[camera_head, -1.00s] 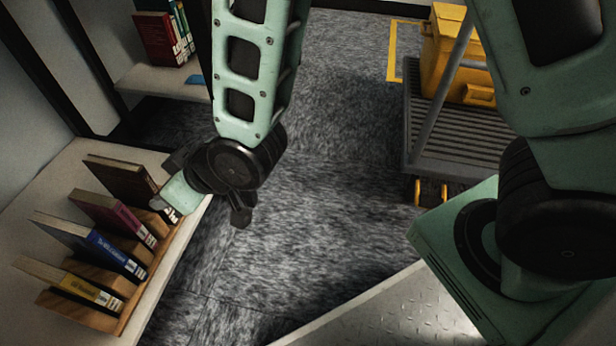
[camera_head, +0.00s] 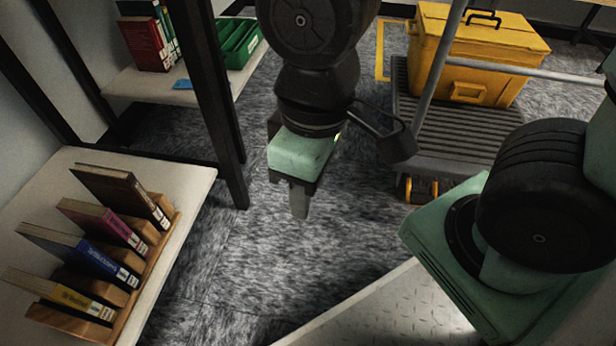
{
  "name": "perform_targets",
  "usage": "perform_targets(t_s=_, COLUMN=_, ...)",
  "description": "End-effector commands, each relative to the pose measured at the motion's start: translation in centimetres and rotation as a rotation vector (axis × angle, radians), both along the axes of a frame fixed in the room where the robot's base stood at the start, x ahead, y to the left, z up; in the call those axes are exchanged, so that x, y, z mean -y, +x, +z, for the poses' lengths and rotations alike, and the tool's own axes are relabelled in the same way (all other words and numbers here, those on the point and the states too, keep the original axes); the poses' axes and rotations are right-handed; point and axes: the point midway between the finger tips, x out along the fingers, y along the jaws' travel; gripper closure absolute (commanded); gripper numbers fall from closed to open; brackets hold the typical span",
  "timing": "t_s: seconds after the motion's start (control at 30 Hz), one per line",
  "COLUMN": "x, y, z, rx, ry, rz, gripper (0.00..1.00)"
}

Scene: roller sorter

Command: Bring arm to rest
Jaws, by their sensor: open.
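My gripper (camera_head: 299,202) hangs over the carpet in the middle of the view, pointing down. Its green body shows, with a grey finger below it. The jaws are open and I see nothing held between them. It is clear of the shelf with books on the left and of the cart on the right.
A wooden rack (camera_head: 148,262) holding several books stands on the near left shelf (camera_head: 190,190). A black shelf post (camera_head: 215,110) rises left of my gripper. A green tray (camera_head: 238,45) and a blue item (camera_head: 182,85) lie on the far shelf. A yellow case (camera_head: 475,50) sits on a cart (camera_head: 440,135).

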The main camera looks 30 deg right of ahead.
Motion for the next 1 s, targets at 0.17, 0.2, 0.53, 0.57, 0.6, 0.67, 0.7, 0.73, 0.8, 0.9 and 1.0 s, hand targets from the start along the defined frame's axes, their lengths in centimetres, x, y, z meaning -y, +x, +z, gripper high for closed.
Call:
perform_targets(t_s=0.17, x=0.0, y=0.0, z=1.0, rx=0.001, ry=0.001, rz=0.0, gripper=0.58)
perform_targets(t_s=0.2, x=0.0, y=0.0, z=1.5, rx=0.001, ry=0.001, rz=0.001, gripper=0.58)
perform_targets(t_s=0.53, x=0.0, y=0.1, z=10.4, rx=0.002, ry=0.001, rz=0.001, gripper=0.58)
perform_targets(t_s=0.57, x=-0.1, y=0.1, z=11.4, rx=0.002, ry=0.001, rz=0.001, gripper=0.58)
perform_targets(t_s=0.6, x=-0.1, y=0.1, z=12.6, rx=0.002, ry=0.001, rz=0.001, gripper=0.58)
perform_targets(t_s=0.67, x=0.0, y=0.1, z=14.4, rx=0.002, ry=0.001, rz=0.001, gripper=0.58)
perform_targets(t_s=0.7, x=-0.1, y=0.1, z=15.6, rx=0.002, ry=0.001, rz=0.001, gripper=0.58)
perform_targets(t_s=0.73, x=0.0, y=0.0, z=16.6, rx=0.002, ry=0.001, rz=0.001, gripper=0.58)
perform_targets(t_s=0.8, x=0.0, y=0.1, z=18.7, rx=0.002, ry=0.001, rz=0.001, gripper=0.58)
perform_targets(t_s=0.9, x=0.0, y=0.1, z=21.7, rx=0.001, ry=0.001, rz=0.001, gripper=0.58)
perform_targets(t_s=1.0, x=0.0, y=0.1, z=24.7, rx=0.001, ry=0.001, rz=0.001, gripper=0.58)
